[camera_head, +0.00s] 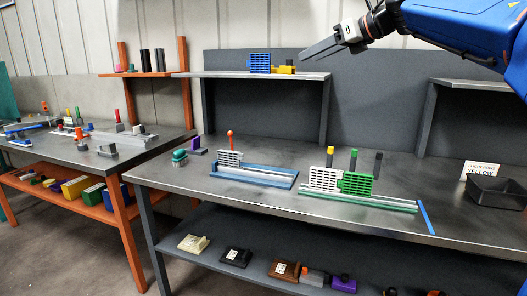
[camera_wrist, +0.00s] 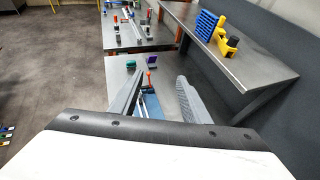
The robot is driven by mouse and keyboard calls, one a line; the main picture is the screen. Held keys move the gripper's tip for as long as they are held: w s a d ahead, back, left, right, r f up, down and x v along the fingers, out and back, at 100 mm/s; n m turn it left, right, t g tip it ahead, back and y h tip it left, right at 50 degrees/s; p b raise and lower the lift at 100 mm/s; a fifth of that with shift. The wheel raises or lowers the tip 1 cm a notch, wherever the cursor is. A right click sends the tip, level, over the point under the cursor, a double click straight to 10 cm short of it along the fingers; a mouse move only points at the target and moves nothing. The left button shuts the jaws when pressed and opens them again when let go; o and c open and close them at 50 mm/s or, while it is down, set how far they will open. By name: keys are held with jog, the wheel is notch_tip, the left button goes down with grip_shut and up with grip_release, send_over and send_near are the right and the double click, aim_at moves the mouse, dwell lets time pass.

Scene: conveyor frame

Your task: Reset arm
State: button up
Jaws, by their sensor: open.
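My blue arm reaches in from the upper right in the head view, with my gripper (camera_head: 322,47) raised above the grey workbench, near the raised shelf. In the wrist view my gripper (camera_wrist: 157,85) shows two dark fingers spread apart with nothing held between them. Below and beyond the fingers lie the bench top and the blue conveyor frame (camera_wrist: 152,103), partly hidden by the fingers. My gripper touches nothing that I can see.
A raised shelf (camera_head: 220,75) bears a blue grid block (camera_head: 260,62) and a yellow part (camera_head: 284,69). On the bench stand a blue frame (camera_head: 255,177), a green frame (camera_head: 358,201) and a black tray (camera_head: 495,190). An orange-legged table (camera_head: 110,160) stands left.

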jog(key=s+d+r+m+t+h, duration=0.2)
jog(key=d+m+t, duration=0.25)
jog(key=m, duration=0.45)
jog(key=s+d+r+m+t+h, duration=0.2)
jog(key=d+m+t, duration=0.25)
jog(key=m, duration=0.45)
jog(key=s+d+f+m+g+h, duration=0.1)
jog(key=s+d+f+m+h, duration=0.25)
jog(key=f+m, duration=0.35)
jog(key=s+d+f+m+g+h, duration=0.25)
jog(key=s+d+f+m, duration=0.2)
jog(key=f, duration=0.45)
jog(key=s+d+f+m+g+h, duration=0.1)
jog(key=s+d+f+m+h, duration=0.25)
jog(key=f+m, duration=0.4)
jog(key=s+a+f+m+g+y, duration=0.1)
jog(key=s+a+f+m+g, duration=0.1)
jog(key=s+f, duration=0.6)
jog(key=s+a+f+m+g+y, duration=0.1)
jog(key=s+a+f+m+g, duration=0.1)
jog(key=s+f, duration=0.6)
jog(key=s+a+f+m+g+y, duration=0.1)
jog(key=s+f+m+g, duration=0.3)
jog(key=s+f, duration=0.4)
notch_tip(320, 180, down, 5)
jog(key=shift+a+r+g, duration=0.15)
jog(key=shift+a+g, duration=0.3)
jog(key=shift+a, duration=0.15)
